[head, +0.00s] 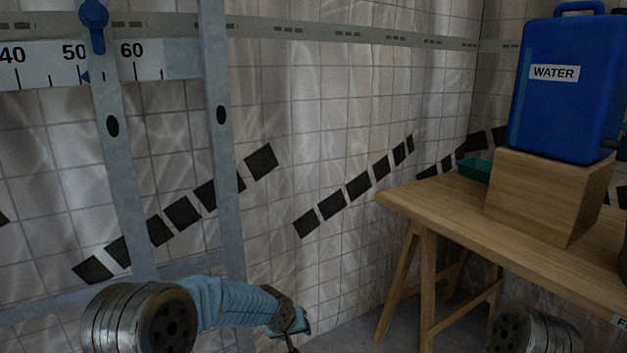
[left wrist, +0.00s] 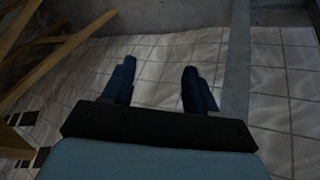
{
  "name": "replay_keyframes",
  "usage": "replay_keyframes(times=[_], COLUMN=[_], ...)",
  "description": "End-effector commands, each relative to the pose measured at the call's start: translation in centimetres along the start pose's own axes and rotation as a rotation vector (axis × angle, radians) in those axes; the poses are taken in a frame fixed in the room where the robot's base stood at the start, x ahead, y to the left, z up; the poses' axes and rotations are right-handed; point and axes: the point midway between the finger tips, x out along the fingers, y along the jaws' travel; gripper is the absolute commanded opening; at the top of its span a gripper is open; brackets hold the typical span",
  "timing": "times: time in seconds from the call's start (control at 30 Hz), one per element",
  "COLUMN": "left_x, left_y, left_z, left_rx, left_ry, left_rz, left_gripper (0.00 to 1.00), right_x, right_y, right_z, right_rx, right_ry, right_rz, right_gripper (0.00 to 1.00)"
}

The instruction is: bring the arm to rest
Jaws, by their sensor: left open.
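My left arm comes in low in the head view, in front of the metal frame, with its blue forearm reaching right. Its gripper (head: 291,326) is near the bottom edge, left of the table, and its fingertips are hard to make out there. In the left wrist view the two dark blue fingers of the left gripper (left wrist: 158,75) stand apart with nothing between them.
A grey metal frame (head: 222,150) with a number scale (head: 100,65) and a blue knob (head: 94,16) stands at left. A wooden trestle table (head: 450,205) at right bears a wooden block (head: 545,200), a blue water container (head: 565,100) and a green tray (head: 474,169).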

Motion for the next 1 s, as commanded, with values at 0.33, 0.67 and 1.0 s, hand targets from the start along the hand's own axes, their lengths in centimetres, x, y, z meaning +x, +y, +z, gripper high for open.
replay_keyframes(times=[0.33,0.67,1.0], left_x=[2.5,-1.9,-1.9], left_y=[-10.8,-13.1,-13.1], left_z=[26.9,36.7,36.7], left_rx=[-0.086,-0.121,-0.119], left_ry=[-0.353,-0.447,-0.447], left_rz=[0.091,0.081,0.081], left_gripper=[0.58,0.58,0.43], right_x=[-1.7,-2.0,-2.0], right_y=[-0.9,-1.1,-1.1], right_z=[0.1,0.2,0.2], right_rx=[-0.004,-0.006,-0.006], right_ry=[-0.004,-0.005,-0.005], right_rz=[-0.003,-0.005,-0.005], right_gripper=[0.43,0.43,0.43])
